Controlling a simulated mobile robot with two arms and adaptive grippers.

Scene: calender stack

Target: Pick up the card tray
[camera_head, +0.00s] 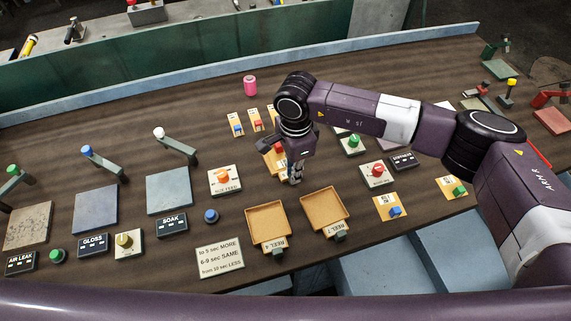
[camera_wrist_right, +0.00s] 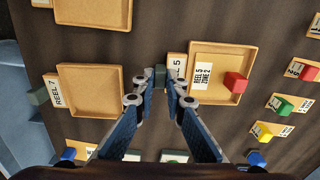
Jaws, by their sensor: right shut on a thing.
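The card tray (camera_wrist_right: 222,95) is shallow and tan, with a REEL 5 label and a dark handle block at its near end. In the head view the right gripper (camera_head: 296,178) hides much of the card tray (camera_head: 271,163). My left gripper is not in view.
Two empty tan trays (camera_head: 249,213) (camera_head: 345,207) lie nearer on the brown table. Cards with coloured blocks (camera_head: 236,125) stand behind the gripper. A sign (camera_head: 220,258), push buttons (camera_head: 211,216) and square pads (camera_head: 95,209) fill the left.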

